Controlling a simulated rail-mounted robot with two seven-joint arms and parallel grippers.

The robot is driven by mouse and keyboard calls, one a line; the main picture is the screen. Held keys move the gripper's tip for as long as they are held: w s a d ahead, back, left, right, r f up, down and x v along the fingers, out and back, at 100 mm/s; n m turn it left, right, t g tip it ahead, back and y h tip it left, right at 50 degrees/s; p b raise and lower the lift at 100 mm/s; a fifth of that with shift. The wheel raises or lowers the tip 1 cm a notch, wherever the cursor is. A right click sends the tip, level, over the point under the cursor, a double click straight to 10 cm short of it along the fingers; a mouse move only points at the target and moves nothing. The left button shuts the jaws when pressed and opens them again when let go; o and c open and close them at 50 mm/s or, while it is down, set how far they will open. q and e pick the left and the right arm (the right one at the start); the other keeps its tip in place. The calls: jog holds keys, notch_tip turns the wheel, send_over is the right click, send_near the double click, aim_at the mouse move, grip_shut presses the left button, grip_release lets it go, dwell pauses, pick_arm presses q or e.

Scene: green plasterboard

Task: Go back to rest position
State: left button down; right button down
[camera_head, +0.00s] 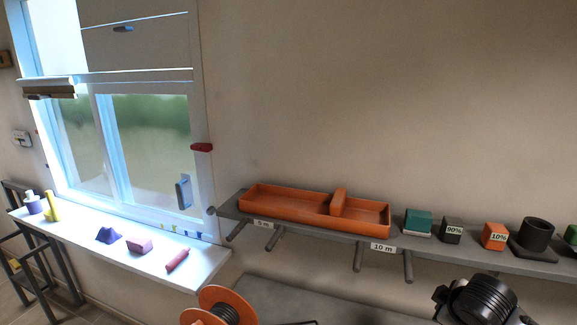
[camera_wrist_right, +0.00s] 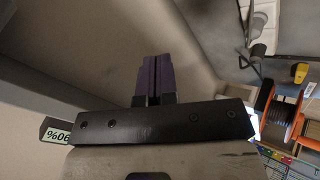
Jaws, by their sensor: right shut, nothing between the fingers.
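My right gripper (camera_wrist_right: 153,80) shows in the right wrist view. Its two purple fingers are together, with nothing between them. In the head view a black ribbed part at the bottom right edge looks like part of my right arm; the fingers are not visible there. My left gripper is not in view.
A grey wall shelf (camera_head: 461,252) holds an orange divided tray (camera_head: 285,201), a black 90% block (camera_head: 452,230), an orange 10% block (camera_head: 494,236) and a dark cup (camera_head: 535,236). The white windowsill (camera_head: 120,250) carries small coloured pieces. An orange spool (camera_head: 216,302) stands below.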

jog(key=a+r+t, duration=0.3)
jog(key=a+r, duration=0.1)
jog(key=a, duration=0.1)
jog(key=s+a+f+m+t, duration=0.2)
jog(key=s+a+f, duration=0.2)
jog(key=s+a, duration=0.3)
jog(key=s+a+f+m+g+y, duration=0.1)
jog(key=s+a+f+m+g, duration=0.2)
jog(key=s+f, duration=1.1)
jog(key=s+a+f+m+g+y, duration=0.15)
jog(key=s+f+g, duration=0.35)
jog(key=s+f, duration=0.9)
notch_tip(320, 180, up, 31)
jog(key=s+p, duration=0.1)
jog(key=p, duration=2.8)
jog(key=shift+s+a, duration=0.2)
jog(key=shift+s, duration=0.15)
jog(key=shift+r, duration=0.1)
